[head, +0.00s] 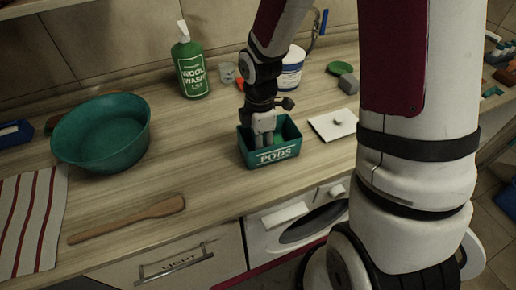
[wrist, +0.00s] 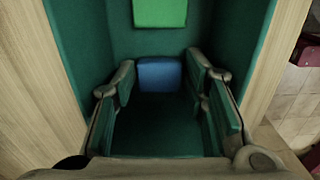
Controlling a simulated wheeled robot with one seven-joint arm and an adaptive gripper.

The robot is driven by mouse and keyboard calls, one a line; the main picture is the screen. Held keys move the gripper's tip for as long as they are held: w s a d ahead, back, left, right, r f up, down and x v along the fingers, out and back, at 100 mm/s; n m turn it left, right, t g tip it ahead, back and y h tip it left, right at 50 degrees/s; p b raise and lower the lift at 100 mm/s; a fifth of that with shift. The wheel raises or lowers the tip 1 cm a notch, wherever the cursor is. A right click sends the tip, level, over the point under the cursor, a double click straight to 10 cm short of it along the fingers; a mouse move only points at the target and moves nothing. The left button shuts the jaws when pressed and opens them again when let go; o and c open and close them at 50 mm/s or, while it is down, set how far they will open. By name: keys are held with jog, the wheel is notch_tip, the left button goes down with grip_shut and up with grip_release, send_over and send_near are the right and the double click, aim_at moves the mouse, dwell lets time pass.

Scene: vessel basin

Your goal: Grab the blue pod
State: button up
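The blue pod (wrist: 160,76) lies inside the teal box marked PODS (head: 272,158), near its far wall in the wrist view; the head view does not show it. My gripper (head: 264,143) points down into the box. In the wrist view the fingers of my gripper (wrist: 161,88) are spread apart, one on each side of the blue pod, with gaps showing between pads and pod. A green pod (wrist: 160,12) is in the box beyond the blue one.
The box walls stand close around my fingers. A white tile (head: 332,125) lies right of the box. A green wool wash bottle (head: 192,68) and a white tub (head: 291,70) stand behind.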

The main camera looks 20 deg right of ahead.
jog(key=c, duration=0.5)
